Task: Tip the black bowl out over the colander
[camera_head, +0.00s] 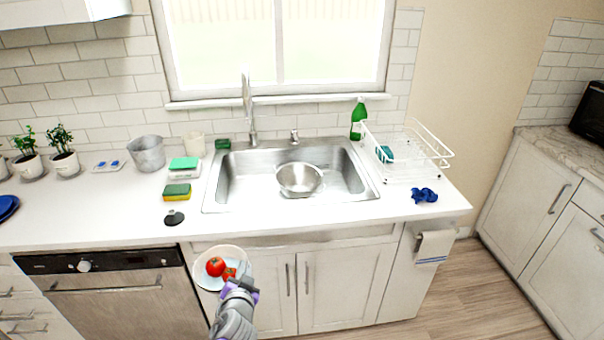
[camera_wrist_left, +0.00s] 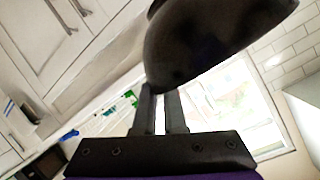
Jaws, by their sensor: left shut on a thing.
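The bowl (camera_head: 204,279) is pale inside in the head view, and its outside looks black in the left wrist view (camera_wrist_left: 215,40). It holds a red tomato (camera_head: 215,266) and another red piece (camera_head: 230,273). My left gripper (camera_head: 240,286) is shut on the bowl's near right rim and holds it in front of the counter, left of the sink's front. The wrist view shows both fingers (camera_wrist_left: 161,108) at the bowl's edge. The metal colander (camera_head: 300,179) sits in the sink, behind and right of the bowl. My right gripper is out of view.
The steel sink (camera_head: 234,190) is set in the white counter (camera_head: 110,215). Sponges (camera_head: 177,191), a black stopper (camera_head: 174,217) and a metal bucket (camera_head: 147,154) stand left of it. The faucet (camera_head: 248,105) rises behind. A dish rack (camera_head: 410,160), green bottle (camera_head: 358,120) and blue cloth (camera_head: 424,195) are right.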

